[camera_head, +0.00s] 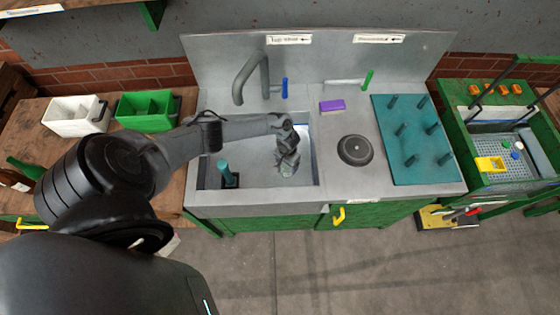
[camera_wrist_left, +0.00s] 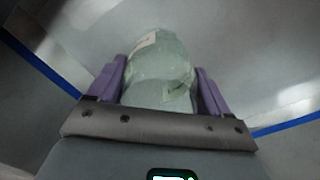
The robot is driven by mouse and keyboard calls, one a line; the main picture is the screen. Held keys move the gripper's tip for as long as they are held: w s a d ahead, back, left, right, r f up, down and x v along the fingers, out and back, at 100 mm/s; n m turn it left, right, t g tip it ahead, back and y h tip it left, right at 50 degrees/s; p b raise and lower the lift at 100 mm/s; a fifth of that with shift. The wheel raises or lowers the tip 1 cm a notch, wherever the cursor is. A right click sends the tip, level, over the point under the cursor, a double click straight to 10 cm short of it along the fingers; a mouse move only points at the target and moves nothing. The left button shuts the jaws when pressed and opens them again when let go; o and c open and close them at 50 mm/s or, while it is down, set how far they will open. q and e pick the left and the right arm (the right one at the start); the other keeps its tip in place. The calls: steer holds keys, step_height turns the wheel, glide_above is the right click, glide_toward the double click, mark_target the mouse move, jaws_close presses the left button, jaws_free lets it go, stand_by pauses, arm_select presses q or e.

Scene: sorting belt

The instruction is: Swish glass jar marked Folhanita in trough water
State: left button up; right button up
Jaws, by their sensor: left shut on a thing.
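My left gripper (camera_head: 287,162) reaches down into the sink trough (camera_head: 202,170) from the left. It is shut on a pale greenish glass jar (camera_head: 287,170). In the left wrist view the jar (camera_wrist_left: 162,75) sits between the two purple fingers of the gripper (camera_wrist_left: 162,88). Light label patches show on the jar, but their writing is too small to read. The trough floor and blue lines show around the jar in the wrist view. I cannot tell how deep any water is or whether the jar touches the bottom. My right gripper is not in view.
A teal brush-like post (camera_head: 227,174) stands in the trough's left part. A grey faucet (camera_head: 252,75) rises behind. A purple sponge (camera_head: 332,105), dark round disc (camera_head: 355,150) and teal peg rack (camera_head: 412,140) lie to the right. White (camera_head: 75,118) and green (camera_head: 146,109) bins stand left.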

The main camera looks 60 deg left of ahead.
arm_select(q)
steer(key=shift+w, duration=0.1)
stand_by(0.3)
steer(key=shift+s+a+r+p, duration=0.15)
steer(key=shift+s+p, duration=0.3)
steer(key=shift+p, duration=0.05)
steer(key=s+p, duration=0.1)
steer(key=s+a+p, duration=0.1)
steer(key=s, duration=0.1)
steer(key=s+a+p, duration=0.1)
steer(key=shift+s+a, duration=0.1)
steer(key=shift+s, duration=0.15)
steer(key=shift+s+a+p, duration=0.2)
steer(key=shift+s, duration=0.25)
steer(key=shift+s+a+p, duration=0.15)
steer(key=shift+s+a, duration=0.05)
steer(key=shift+s, duration=0.25)
steer(key=w+d, duration=0.1)
steer(key=w, duration=0.1)
steer(key=w+b, duration=0.1)
steer(key=w+d+b, duration=0.1)
steer(key=w, duration=0.1)
steer(key=shift+w+d+f, duration=0.25)
steer(key=shift+w+d, duration=0.1)
steer(key=shift+w+d+r+b, duration=0.1)
steer(key=shift+w+d+b, duration=0.1)
steer(key=shift+w, duration=0.2)
steer(key=shift+w+d+b, duration=0.15)
steer(key=shift+w+b, duration=0.05)
steer(key=shift+w, duration=0.2)
